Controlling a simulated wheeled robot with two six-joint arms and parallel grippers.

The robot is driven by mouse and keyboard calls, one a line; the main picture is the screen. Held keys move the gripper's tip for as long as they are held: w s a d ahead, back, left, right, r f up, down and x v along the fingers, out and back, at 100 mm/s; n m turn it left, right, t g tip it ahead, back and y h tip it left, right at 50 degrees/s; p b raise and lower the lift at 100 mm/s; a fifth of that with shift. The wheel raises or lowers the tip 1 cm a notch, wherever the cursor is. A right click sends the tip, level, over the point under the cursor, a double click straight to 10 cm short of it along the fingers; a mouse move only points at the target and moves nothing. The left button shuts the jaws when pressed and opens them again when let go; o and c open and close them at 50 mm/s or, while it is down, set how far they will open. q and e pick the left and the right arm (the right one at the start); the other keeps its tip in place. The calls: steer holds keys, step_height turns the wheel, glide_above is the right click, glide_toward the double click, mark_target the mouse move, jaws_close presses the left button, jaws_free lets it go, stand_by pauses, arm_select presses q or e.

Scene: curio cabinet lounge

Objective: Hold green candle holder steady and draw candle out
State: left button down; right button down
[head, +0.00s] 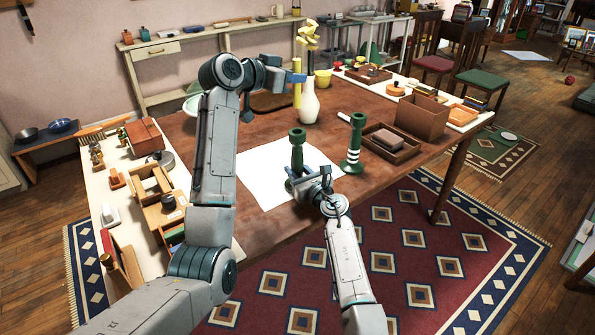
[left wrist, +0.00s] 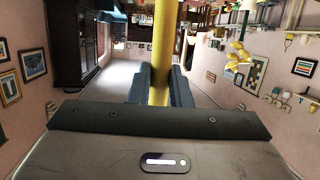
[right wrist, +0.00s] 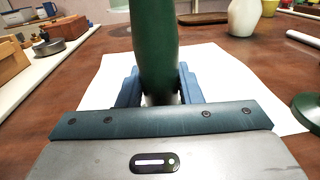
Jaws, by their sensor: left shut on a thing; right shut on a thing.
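A plain green candle holder (head: 297,150) stands upright on a white sheet (head: 262,165) on the table. My right gripper (head: 296,183) is shut on its lower part; the right wrist view shows the green holder (right wrist: 157,45) between the blue fingers. My left gripper (head: 297,77) is shut on a yellow candle (head: 297,94), which hangs upright above the holder. A gap shows between the candle's lower end and the holder's top. The left wrist view shows the candle (left wrist: 162,50) between the fingers; its lower end is not visible there.
A second green holder with white bands (head: 353,145) stands just right of the sheet. A white vase (head: 309,103) with yellow flowers (head: 308,38) stands behind the candle. A wooden tray (head: 390,143) and an open box (head: 422,118) lie to the right. The sheet's left part is clear.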

arm_select(q)
steer(key=shift+r, duration=2.85)
arm_select(e)
steer(key=c, duration=0.9)
jaws_free()
steer(key=shift+s, duration=0.1)
